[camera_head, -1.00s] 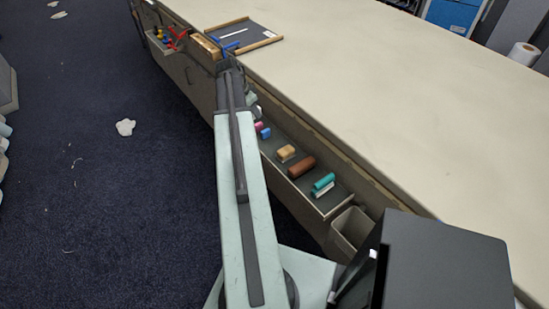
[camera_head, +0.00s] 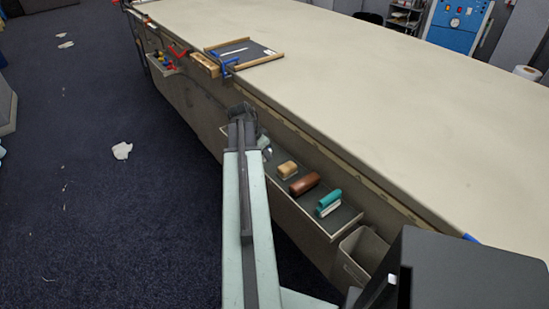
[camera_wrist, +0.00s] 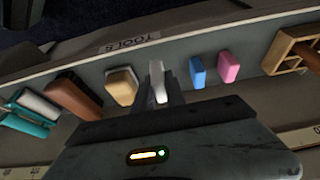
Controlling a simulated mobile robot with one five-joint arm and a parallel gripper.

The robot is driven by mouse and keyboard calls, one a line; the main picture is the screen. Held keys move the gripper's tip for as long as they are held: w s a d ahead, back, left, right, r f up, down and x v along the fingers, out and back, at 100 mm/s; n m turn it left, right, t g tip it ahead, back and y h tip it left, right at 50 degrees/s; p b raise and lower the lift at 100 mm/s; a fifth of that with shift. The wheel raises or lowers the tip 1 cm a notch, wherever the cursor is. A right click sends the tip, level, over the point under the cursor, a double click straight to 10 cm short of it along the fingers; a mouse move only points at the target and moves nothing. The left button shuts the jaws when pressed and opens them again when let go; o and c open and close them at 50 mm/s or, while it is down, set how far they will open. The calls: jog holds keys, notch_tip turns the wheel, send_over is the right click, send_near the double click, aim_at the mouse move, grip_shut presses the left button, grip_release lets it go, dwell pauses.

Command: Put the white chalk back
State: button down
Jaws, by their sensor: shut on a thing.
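My gripper is shut on the white chalk (camera_wrist: 158,75), which stands out beyond the dark fingers in the wrist view. It is over or in the side tool tray (camera_wrist: 104,66), between a tan block (camera_wrist: 121,86) and a blue piece (camera_wrist: 197,70). I cannot tell whether the chalk touches the tray. A pink piece (camera_wrist: 228,66) is beside the blue one. In the head view the end of my arm covers the gripper and the chalk, alongside the tray (camera_head: 335,225).
The tray also holds a brown roller (camera_head: 304,184) and a teal-handled tool (camera_head: 329,203). A wooden slotted rack (camera_wrist: 290,48) is at right in the wrist view. A grey bin (camera_head: 362,255) hangs nearby. A framed slate (camera_head: 262,54) with a pale stick or line lies on the table (camera_head: 390,110).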

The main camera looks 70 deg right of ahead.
aim_at(276, 160)
jog(key=d, duration=0.1)
jog(key=s+d, duration=0.1)
jog(key=d, duration=0.1)
jog(key=shift+s+d+f, duration=0.2)
jog(key=shift+s+d, duration=0.05)
jog(key=shift+d, duration=0.15)
notch_tip(276, 160, down, 4)
jog(key=b, duration=0.4)
jog(key=shift+s+d, duration=0.1)
jog(key=shift+d, duration=0.05)
jog(key=shift+r, duration=0.25)
jog(key=shift+f, duration=0.2)
jog(key=c, duration=1.4)
grip_release()
jog(key=shift+o, duration=0.2)
